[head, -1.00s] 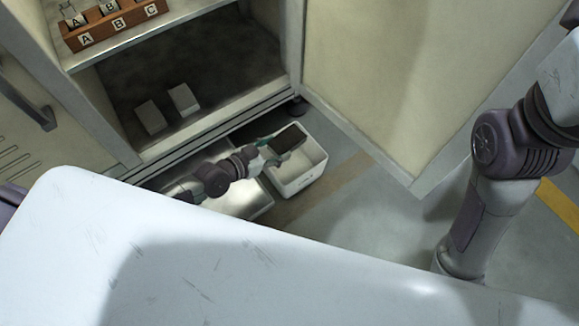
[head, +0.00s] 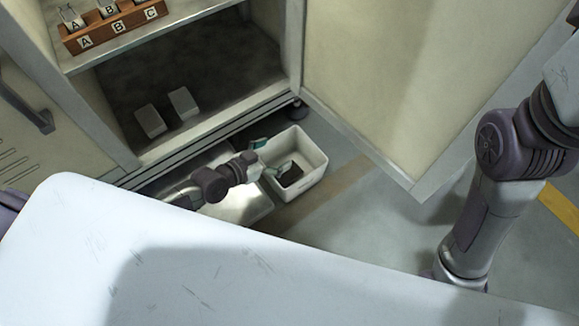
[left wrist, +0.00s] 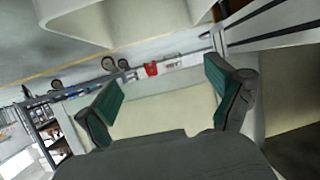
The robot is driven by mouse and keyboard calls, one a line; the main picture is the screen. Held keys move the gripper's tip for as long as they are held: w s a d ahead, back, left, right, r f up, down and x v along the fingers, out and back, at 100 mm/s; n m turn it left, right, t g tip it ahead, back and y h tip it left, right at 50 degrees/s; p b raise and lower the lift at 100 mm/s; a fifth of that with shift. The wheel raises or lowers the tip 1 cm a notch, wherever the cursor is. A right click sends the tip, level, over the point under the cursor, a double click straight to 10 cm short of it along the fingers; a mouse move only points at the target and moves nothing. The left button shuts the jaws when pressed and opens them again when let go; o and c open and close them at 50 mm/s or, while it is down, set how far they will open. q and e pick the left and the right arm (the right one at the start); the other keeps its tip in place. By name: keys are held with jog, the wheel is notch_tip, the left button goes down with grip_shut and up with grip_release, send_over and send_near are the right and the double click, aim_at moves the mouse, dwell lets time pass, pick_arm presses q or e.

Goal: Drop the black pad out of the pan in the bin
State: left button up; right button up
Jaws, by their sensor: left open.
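The black pad (head: 291,176) lies inside the white bin (head: 314,174) on the floor, partly hidden by a gripper finger. My left gripper (head: 270,157) is open at the left side of the bin, with a teal-lined finger reaching over its opening. It holds nothing; its spread fingers (left wrist: 163,100) also show empty in the left wrist view. The shiny metal pan (head: 243,207) lies on the floor left of the bin, partly under my left arm. It looks empty where it shows. My right arm is at the right, but its gripper is out of sight.
An open cabinet stands behind, with two pale blocks (head: 182,103) on its lower shelf (head: 215,95) and a wooden lettered rack (head: 112,28) above. Its open door (head: 370,85) stands right of the bin. A white surface (head: 190,260) fills the foreground. Floor (head: 355,215) is clear right of the bin.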

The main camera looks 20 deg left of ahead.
pick_arm(q)
jog(key=v, duration=1.1)
jog(key=shift+s+a, duration=0.15)
jog(key=shift+s, duration=0.15)
jog(key=shift+r, duration=0.1)
